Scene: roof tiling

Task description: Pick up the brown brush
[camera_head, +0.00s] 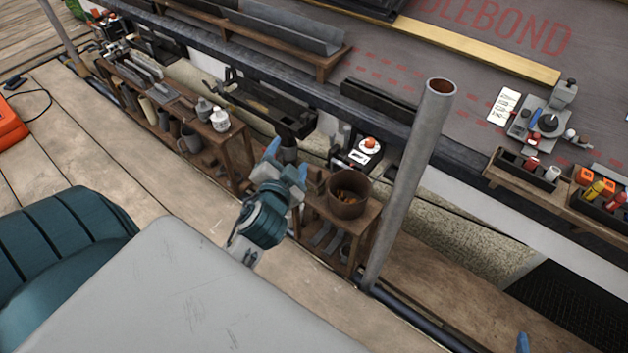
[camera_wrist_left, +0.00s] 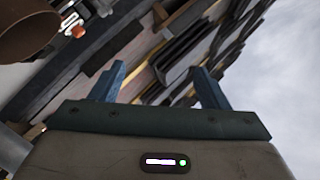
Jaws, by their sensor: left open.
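I cannot make out a brown brush for certain in either view. My left gripper (camera_head: 287,163) is open and empty, above the gap between two wooden benches, left of a brown pot (camera_head: 348,194). In the left wrist view its two blue fingers (camera_wrist_left: 160,70) stand wide apart with nothing between them. The pot also shows in the left wrist view (camera_wrist_left: 25,28), at the upper left. A small blue piece, apparently the tip of my right gripper (camera_head: 522,343), shows at the bottom edge of the head view; its jaws are hidden.
The pot stands on a small wooden bench (camera_head: 318,209) beside an upright grey pole (camera_head: 408,185). A longer bench (camera_head: 237,145) at left holds mugs and white bottles (camera_head: 220,119). The plank floor at left is mostly clear.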

